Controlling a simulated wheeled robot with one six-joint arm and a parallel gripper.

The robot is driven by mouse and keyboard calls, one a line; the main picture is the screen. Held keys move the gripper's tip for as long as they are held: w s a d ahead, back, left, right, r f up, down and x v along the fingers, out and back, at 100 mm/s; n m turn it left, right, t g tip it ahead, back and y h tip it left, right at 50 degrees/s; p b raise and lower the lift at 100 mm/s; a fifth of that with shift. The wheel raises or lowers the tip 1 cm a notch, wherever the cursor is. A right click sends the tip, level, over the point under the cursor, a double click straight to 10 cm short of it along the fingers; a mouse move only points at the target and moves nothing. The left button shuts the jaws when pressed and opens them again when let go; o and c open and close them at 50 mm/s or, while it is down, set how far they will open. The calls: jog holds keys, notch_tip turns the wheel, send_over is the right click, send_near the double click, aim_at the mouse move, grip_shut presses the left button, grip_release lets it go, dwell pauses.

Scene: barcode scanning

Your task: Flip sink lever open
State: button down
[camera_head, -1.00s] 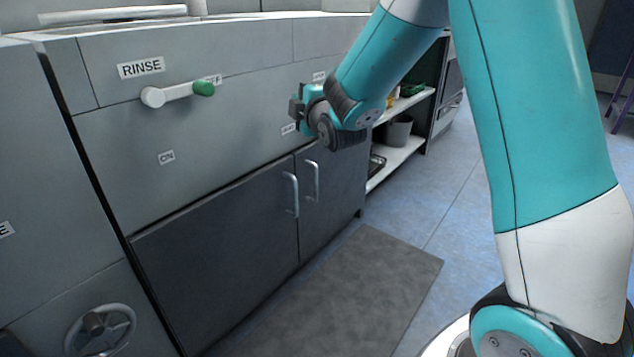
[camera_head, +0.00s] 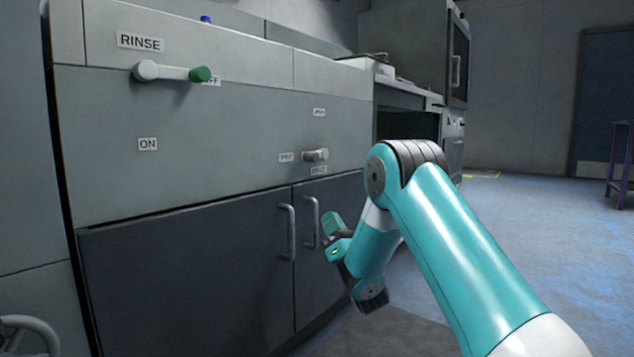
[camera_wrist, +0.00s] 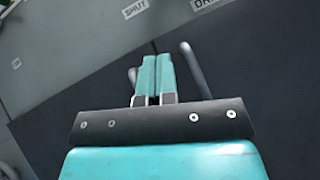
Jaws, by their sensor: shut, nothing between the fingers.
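A small grey lever (camera_head: 316,155) sits on the steel front panel, right of centre in the head view. It lies roughly level, with a SHUT label (camera_head: 287,157) to its left, a DRAIN label (camera_head: 319,170) below and a label above too small to read surely. My gripper (camera_head: 332,222) is below the lever, in front of the cabinet door handles, and apart from the lever. In the wrist view its teal fingers (camera_wrist: 156,76) are together and empty. That view also shows the SHUT label (camera_wrist: 135,9) at the top edge; the lever itself is not visible there.
A RINSE lever (camera_head: 172,73) with a green tip is at upper left, pointing right at OFF. Two upright door handles (camera_head: 290,232) stand out close to my gripper. Open floor (camera_head: 530,235) lies to the right. A wheel (camera_head: 28,335) is at lower left.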

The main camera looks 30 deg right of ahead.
jog(key=s+r+p+x, duration=0.1)
jog(key=r+p+x, duration=0.1)
jog(key=p+x, duration=0.8)
jog(key=shift+w+d+r, duration=0.6)
jog(key=shift+w+r, duration=0.1)
jog(key=shift+r, duration=0.2)
jog(key=shift+p, duration=0.35)
